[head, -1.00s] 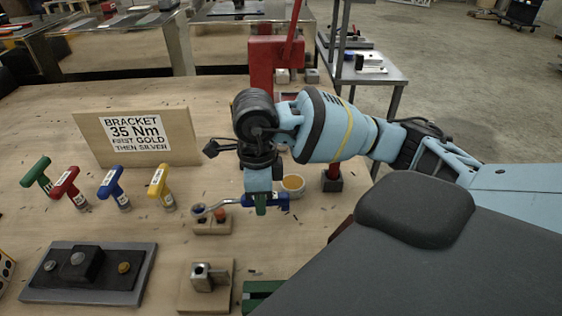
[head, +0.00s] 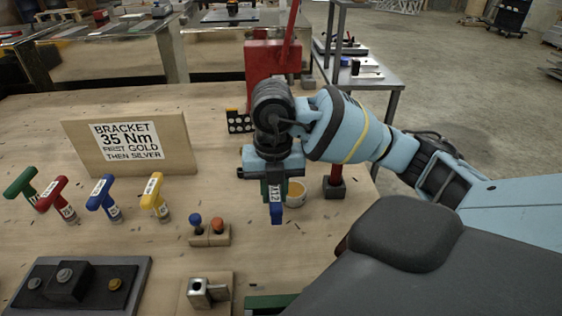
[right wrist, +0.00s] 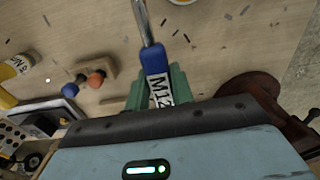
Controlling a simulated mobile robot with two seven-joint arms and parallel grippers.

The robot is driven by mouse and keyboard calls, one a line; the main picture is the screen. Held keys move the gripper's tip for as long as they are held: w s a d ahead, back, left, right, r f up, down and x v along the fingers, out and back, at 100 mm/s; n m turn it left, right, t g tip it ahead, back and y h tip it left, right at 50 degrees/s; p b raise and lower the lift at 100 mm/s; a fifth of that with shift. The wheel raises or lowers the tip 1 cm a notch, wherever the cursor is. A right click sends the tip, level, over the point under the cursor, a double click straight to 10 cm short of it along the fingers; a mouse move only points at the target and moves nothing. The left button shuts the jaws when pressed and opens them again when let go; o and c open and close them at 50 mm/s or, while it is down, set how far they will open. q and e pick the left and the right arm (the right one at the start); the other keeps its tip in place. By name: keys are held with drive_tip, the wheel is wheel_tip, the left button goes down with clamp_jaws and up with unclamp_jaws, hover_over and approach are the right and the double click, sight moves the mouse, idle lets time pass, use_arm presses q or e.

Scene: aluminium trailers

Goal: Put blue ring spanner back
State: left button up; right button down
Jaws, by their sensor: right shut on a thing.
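The blue ring spanner (head: 277,214) is in my right gripper (head: 270,188), whose green fingers are shut on its blue handle. In the head view the handle end points toward the camera, and the rest is hidden behind the gripper. In the right wrist view the spanner (right wrist: 156,68) shows its blue handle, a white "M12" label and a metal shaft running out of the top edge. The ring end is out of view. The spanner appears held above the table. My left gripper is not in view.
A wooden block with a blue and an orange knob (head: 217,238) stands left of the gripper. A yellow-filled cup (head: 296,193) is close at its right. A red press (head: 272,62) and a dark dotted board (head: 240,122) stand behind. Several T-handled tools (head: 104,198) stand at left.

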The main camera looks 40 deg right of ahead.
drive_tip(key=shift+w+d, duration=0.1)
drive_tip(key=shift+d, duration=0.05)
drive_tip(key=shift+w+d+f, duration=0.8)
drive_tip(key=shift+w+d, duration=0.9)
drive_tip(key=shift+d, duration=0.35)
drive_tip(key=shift+w+d+f, duration=0.85)
drive_tip(key=shift+w+d, duration=0.8)
drive_tip(key=shift+d, duration=0.35)
drive_tip(key=shift+w+d+f, duration=0.8)
drive_tip(key=shift+w+d, duration=0.9)
drive_tip(key=shift+d, duration=0.35)
drive_tip(key=shift+f, duration=0.15)
drive_tip(key=c, duration=1.2)
unclamp_jaws()
wheel_tip(320, 180, up, 12)
drive_tip(key=shift+p, duration=0.35)
